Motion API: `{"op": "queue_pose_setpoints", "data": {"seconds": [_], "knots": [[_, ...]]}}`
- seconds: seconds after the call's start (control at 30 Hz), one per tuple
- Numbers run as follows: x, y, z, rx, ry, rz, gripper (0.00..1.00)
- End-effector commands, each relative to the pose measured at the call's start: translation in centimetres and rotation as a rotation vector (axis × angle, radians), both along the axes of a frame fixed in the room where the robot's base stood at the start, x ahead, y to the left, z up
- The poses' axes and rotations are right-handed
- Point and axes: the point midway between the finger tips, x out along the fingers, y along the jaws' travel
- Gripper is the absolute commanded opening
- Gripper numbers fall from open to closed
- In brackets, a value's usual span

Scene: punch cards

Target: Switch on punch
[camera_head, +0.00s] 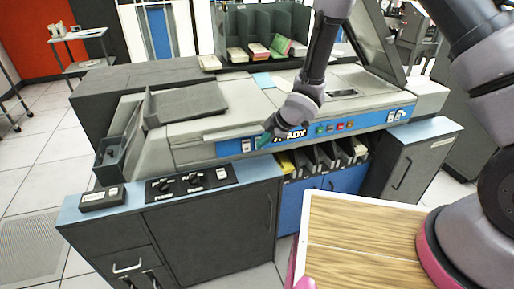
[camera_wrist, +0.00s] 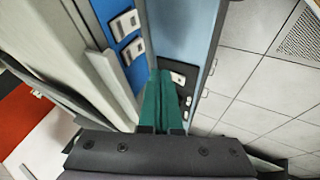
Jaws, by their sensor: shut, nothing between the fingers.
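The punch machine is a large grey unit (camera_head: 240,110) with a blue front strip (camera_head: 365,120) carrying a READY label and small coloured buttons (camera_head: 340,126). White switches (camera_head: 246,145) sit on the strip's left part; two switches (camera_wrist: 133,48) also show in the wrist view. Below, a black panel (camera_head: 165,190) on the cabinet ledge holds two knobs and a white switch (camera_head: 222,173), apparently the one by the fingertips in the wrist view (camera_wrist: 178,78). My gripper (camera_head: 266,139) has its teal fingers shut and empty, in front of the strip, just right of its left switches. Contact is unclear.
A small black box (camera_head: 102,198) lies on the ledge's left end. Card trays (camera_head: 318,160) sit under the strip, right of my gripper. A rack with card stacks (camera_head: 262,30) stands behind. Open tiled floor (camera_head: 45,165) lies to the left.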

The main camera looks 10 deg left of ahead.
Motion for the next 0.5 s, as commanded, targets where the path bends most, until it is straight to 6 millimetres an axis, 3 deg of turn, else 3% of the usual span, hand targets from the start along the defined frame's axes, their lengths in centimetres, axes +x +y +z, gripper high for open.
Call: {"op": "queue_pose_setpoints", "data": {"seconds": [0.23, 0.5], "knots": [[-0.6, -1.9, 3.0, 0.000, -0.001, -0.003, 0.00], [-0.9, -2.4, 3.5, -0.001, 0.000, 0.000, 0.00]]}}
